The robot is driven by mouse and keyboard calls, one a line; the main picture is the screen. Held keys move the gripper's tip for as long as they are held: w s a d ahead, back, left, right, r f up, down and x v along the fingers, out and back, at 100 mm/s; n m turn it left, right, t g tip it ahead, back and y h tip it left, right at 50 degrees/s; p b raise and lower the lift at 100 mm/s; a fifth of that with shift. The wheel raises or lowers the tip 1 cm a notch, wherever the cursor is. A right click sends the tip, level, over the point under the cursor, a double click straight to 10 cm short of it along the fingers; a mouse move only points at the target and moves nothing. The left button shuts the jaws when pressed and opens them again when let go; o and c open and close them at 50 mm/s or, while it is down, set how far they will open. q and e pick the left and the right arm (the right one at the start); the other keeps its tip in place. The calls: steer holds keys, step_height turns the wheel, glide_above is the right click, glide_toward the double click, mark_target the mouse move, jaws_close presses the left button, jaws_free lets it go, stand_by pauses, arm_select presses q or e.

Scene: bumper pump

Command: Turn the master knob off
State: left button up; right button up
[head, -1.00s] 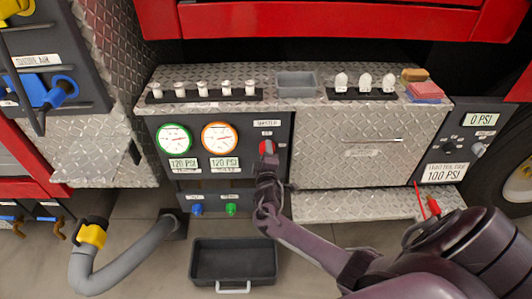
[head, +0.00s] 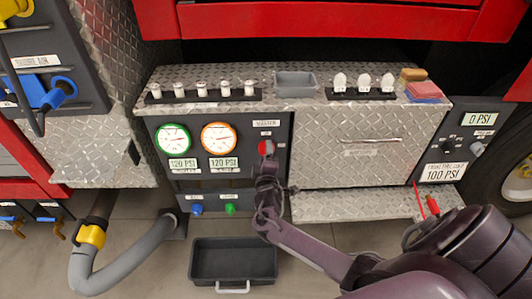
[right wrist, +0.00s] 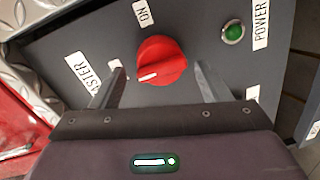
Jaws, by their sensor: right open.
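The red master knob (head: 266,148) sits on the dark gauge panel, below the MASTER label. In the right wrist view the round red knob (right wrist: 160,60) shows a short white mark on its side nearer my gripper. An ON label (right wrist: 142,12) lies beyond it and a MASTER label (right wrist: 83,72) to its left. My right gripper (head: 267,162) is just below the knob in the head view. In the right wrist view its open fingers (right wrist: 162,83) stand left and right of the knob's near side, with gaps visible. Whether they touch the panel cannot be told. My left gripper is not in view.
A green lit button (right wrist: 233,34) sits right of the knob beside a POWER label. Two gauges (head: 219,137) are left of the knob. A dark bin (head: 232,262) stands on the floor below. A grey hose (head: 130,257) lies at the left.

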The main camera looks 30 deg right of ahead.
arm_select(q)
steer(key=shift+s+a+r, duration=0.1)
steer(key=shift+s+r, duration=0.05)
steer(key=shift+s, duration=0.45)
arm_select(e)
steer(key=v, duration=0.6)
steer(key=shift+s+r, duration=0.1)
